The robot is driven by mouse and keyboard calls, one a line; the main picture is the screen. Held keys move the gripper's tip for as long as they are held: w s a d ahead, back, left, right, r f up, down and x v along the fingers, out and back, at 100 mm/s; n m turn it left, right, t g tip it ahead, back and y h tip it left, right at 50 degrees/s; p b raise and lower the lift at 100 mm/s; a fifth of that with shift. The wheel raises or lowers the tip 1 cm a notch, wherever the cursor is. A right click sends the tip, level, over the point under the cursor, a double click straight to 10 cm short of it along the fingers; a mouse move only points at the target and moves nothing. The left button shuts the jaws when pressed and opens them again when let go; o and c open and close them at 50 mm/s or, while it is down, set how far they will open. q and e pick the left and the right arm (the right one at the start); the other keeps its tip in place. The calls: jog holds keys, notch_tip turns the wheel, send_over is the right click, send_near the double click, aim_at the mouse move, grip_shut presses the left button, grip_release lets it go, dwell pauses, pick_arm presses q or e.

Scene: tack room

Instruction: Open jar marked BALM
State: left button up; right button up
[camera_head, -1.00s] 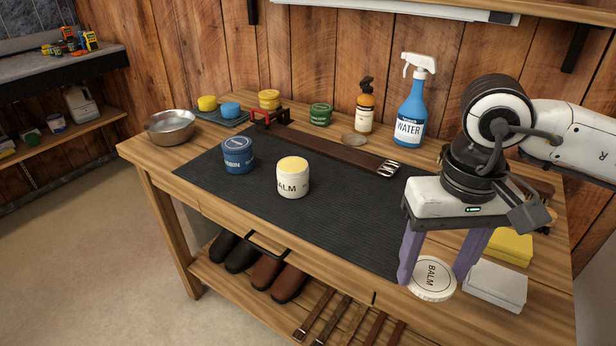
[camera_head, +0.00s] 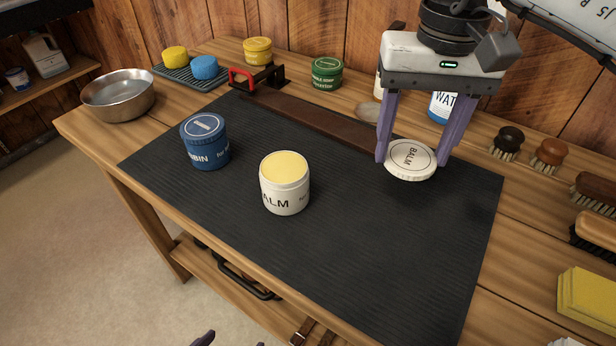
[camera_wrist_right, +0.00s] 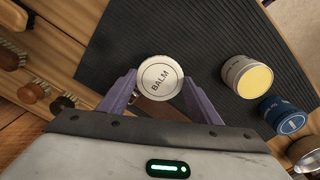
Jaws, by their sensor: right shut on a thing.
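The white jar marked BALM (camera_head: 285,185) stands upright and open on the black mat, its pale yellow contents showing. It also shows in the right wrist view (camera_wrist_right: 240,78). My right gripper (camera_head: 411,160) is shut on the round white lid marked BALM (camera_head: 411,158), to the right of the jar and apart from it. In the right wrist view the lid (camera_wrist_right: 160,77) sits between the two purple fingertips. Two small purple tips at the bottom edge of the head view may be my left gripper (camera_head: 232,340); its jaw state is unclear.
A blue jar (camera_head: 205,142) stands left of the BALM jar on the mat (camera_head: 330,265). A dark leather strap (camera_head: 310,122) lies behind. A steel bowl (camera_head: 119,95), green tin (camera_head: 327,73), brushes (camera_head: 548,153) and yellow sponge (camera_head: 588,297) are around. The mat's front is clear.

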jog(key=w+a+r+b, duration=0.2)
jog(key=a+b, duration=0.2)
jog(key=a, duration=0.3)
jog(key=b, duration=0.1)
send_over(352, 192)
jog(key=shift+m, duration=0.4)
notch_tip(352, 192, down, 5)
jog(key=shift+f, duration=0.15)
notch_tip(352, 192, down, 4)
jog(key=shift+f+b, duration=0.25)
jog(key=shift+b, duration=0.15)
jog(key=shift+f, duration=0.15)
pick_arm(q)
jog(key=f, duration=0.4)
jog(key=shift+d, duration=0.4)
pick_arm(e)
jog(key=shift+f, duration=0.2)
pick_arm(q)
jog(key=shift+f, duration=0.1)
pick_arm(e)
jog(key=o, duration=1.2)
jog(key=shift+r, duration=0.1)
